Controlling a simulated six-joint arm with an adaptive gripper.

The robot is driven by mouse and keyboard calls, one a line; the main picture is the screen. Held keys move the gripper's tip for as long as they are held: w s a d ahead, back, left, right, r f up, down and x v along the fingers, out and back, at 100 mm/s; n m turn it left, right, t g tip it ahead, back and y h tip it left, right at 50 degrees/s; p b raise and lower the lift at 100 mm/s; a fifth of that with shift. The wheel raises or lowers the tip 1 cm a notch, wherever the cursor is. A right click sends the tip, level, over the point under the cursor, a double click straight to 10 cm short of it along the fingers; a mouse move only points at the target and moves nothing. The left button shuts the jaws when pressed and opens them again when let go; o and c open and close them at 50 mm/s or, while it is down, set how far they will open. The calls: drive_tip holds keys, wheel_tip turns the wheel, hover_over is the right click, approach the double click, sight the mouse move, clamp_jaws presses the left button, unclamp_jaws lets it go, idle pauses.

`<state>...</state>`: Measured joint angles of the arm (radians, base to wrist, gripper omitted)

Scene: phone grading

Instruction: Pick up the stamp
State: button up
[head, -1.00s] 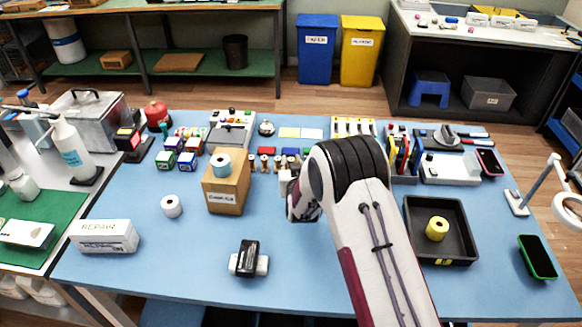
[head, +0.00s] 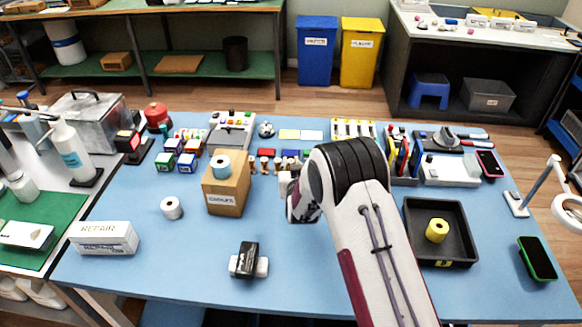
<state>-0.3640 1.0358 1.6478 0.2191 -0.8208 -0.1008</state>
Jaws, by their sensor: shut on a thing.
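Several small stamps with brown wooden handles (head: 265,160) stand in a row at the back middle of the blue table, in the head view. My gripper (head: 293,190) is at the right end of this row, just in front of it. My arm and wrist cover most of it, and the fingertips are largely hidden. It is shut on a stamp, but the held stamp is hardly visible. Whether that stamp is clear of the table cannot be seen.
Left of my gripper stands a cardboard box (head: 226,196) with a tape roll on top. A black tray (head: 462,218) holding a yellow roll is to the right. A black device on a white base (head: 248,262) sits in front. The table's front middle is mostly clear.

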drive_tip(key=shift+r, duration=0.15)
wheel_tip(320, 180, up, 10)
idle(0.7)
idle(0.8)
